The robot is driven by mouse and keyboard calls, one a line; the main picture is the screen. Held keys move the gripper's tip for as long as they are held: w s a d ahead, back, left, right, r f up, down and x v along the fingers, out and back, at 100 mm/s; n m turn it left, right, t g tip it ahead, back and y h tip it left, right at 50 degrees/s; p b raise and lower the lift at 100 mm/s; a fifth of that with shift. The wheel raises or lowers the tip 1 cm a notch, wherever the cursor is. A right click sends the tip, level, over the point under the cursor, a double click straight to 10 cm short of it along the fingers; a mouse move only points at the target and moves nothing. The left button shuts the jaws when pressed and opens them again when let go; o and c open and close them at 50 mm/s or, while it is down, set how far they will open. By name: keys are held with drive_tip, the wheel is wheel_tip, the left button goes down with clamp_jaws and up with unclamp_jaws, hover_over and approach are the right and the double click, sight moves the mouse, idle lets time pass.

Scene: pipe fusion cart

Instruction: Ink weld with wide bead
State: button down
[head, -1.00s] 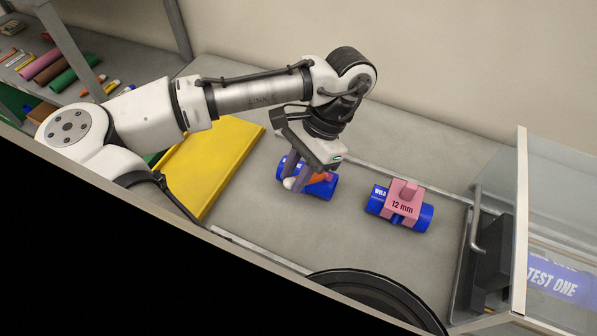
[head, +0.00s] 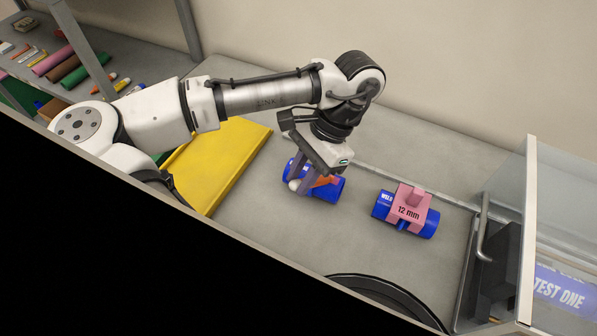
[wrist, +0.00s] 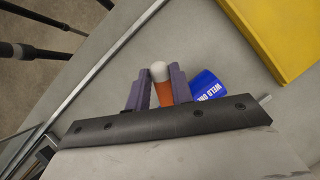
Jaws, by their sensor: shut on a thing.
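My gripper (head: 301,180) is shut on an orange marker (head: 325,181) with a white rounded end. The marker also shows between the purple fingers in the wrist view (wrist: 165,92). A blue pipe (head: 334,192) lies on the grey worktop, partly hidden behind the gripper and marker in the head view. In the wrist view the pipe (wrist: 208,84) is just right of the fingers, with white "WELD ONE" lettering. I cannot tell whether the marker touches it. A second blue pipe (head: 430,224), also lettered in white, lies to the right with a pink "12 mm" block (head: 408,207) straddling it.
A yellow tray (head: 222,160) lies left of the first pipe. A clear-sided box (head: 533,220) with a metal handle and a "TEST ONE" label stands at the right. A dark round rim (head: 385,290) is at the front edge. Coloured rods lie on the back-left shelf.

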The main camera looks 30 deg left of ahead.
drive_tip(key=shift+d, duration=0.55)
drive_tip(key=shift+a, duration=0.3)
drive_tip(key=shift+a, duration=0.25)
drive_tip(key=shift+a, duration=0.25)
drive_tip(key=shift+a, duration=0.2)
drive_tip(key=shift+d, duration=0.2)
drive_tip(key=shift+d, duration=0.3)
idle(0.4)
drive_tip(key=shift+r, duration=3.55)
